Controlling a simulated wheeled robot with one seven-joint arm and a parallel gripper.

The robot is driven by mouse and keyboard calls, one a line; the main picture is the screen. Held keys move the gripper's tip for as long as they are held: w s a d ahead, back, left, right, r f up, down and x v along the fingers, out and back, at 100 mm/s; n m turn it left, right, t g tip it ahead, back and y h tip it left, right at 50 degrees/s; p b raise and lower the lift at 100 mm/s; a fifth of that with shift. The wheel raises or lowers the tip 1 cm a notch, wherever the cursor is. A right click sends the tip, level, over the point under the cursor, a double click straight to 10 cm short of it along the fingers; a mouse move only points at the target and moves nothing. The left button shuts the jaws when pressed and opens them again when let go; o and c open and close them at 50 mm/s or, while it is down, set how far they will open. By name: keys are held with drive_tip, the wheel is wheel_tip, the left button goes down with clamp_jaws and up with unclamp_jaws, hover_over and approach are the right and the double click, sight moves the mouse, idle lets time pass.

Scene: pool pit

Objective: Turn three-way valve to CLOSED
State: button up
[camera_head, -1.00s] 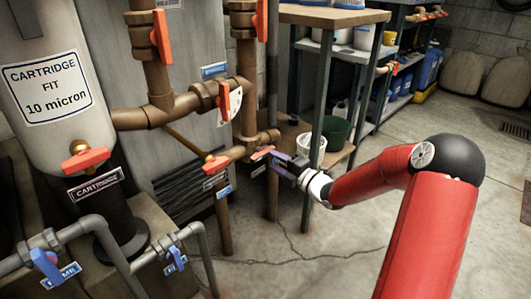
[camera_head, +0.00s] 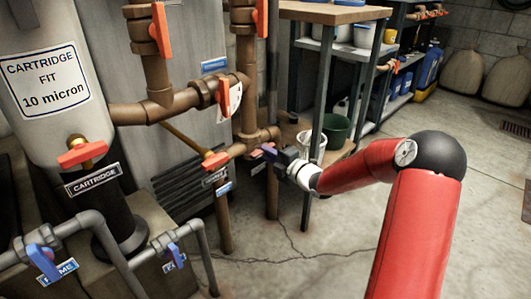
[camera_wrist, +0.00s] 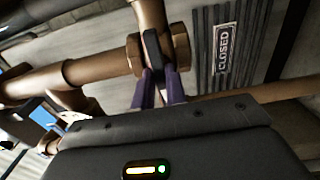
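The three-way valve (camera_head: 262,138) sits on brown pipework in the head view, with my gripper (camera_head: 266,152) at its front. In the wrist view the valve's brown body (camera_wrist: 181,52) is ahead, with its dark handle (camera_wrist: 152,46) seen nearly edge-on. My gripper (camera_wrist: 160,76) also shows there. Its two purple fingers are close together, with the near end of the handle between their tips. Contact on both sides is hard to see. A dark "CLOSED" sign (camera_wrist: 224,48) is right of the valve in the wrist view. The handle is mostly hidden in the head view.
Another orange handle (camera_head: 215,160) is on the pipe left of my gripper. The cartridge tank (camera_head: 45,85) and grey pipes fill the left. The floor at right (camera_head: 495,190) is open.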

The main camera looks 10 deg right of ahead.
clamp_jaws()
drive_tip(key=n, duration=1.8)
drive_tip(key=shift+n, duration=0.3)
drive_tip(key=o, duration=0.8)
unclamp_jaws()
drive_tip(key=shift+o, duration=0.2)
drive_tip(key=shift+s, duration=0.1)
